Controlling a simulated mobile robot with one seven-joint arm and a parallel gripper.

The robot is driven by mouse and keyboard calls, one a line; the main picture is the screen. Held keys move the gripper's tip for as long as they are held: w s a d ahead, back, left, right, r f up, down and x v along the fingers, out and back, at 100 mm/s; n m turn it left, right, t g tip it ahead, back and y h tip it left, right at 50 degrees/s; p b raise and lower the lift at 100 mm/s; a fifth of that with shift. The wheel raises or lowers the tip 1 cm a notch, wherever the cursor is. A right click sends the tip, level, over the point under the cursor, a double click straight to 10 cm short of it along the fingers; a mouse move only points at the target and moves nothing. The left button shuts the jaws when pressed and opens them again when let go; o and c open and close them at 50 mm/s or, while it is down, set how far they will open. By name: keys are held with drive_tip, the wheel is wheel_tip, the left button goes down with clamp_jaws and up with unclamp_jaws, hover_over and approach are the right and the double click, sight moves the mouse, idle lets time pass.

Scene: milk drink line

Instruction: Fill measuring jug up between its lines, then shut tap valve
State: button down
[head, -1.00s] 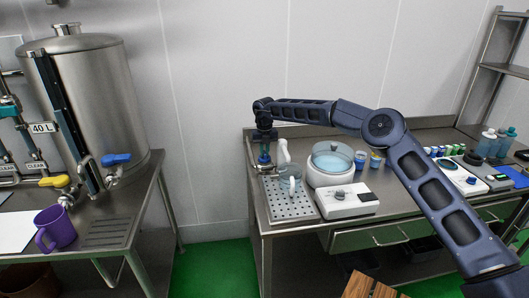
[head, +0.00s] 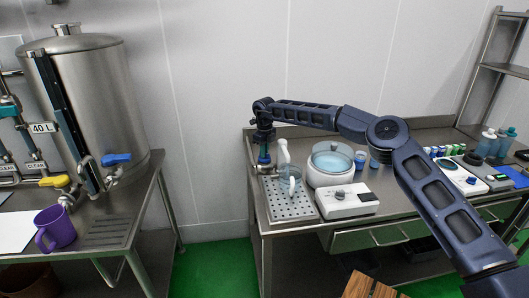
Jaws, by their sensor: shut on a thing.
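A clear measuring jug (head: 290,184) stands on the perforated drip tray on the right-hand counter. Its lines and the level inside are too small to read. My gripper (head: 264,160) points down at the left back of this tray, just left of the jug. I cannot tell how far the valve is turned or whether liquid runs.
A white spouted thing (head: 283,151) stands behind the jug. A white device with a clear round bowl (head: 332,165) is close on the right. A steel tank (head: 90,100) with a blue-handled tap (head: 116,159) and a purple mug (head: 55,228) occupy the left table.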

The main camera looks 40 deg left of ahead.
drive_tip(key=shift+n, duration=0.5)
drive_tip(key=c, duration=1.5)
unclamp_jaws()
drive_tip(key=shift+o, duration=0.2)
drive_tip(key=shift+r, duration=0.1)
wheel_tip(320, 180, up, 11)
drive_tip(key=shift+f, duration=0.2)
drive_tip(key=shift+w, duration=0.1)
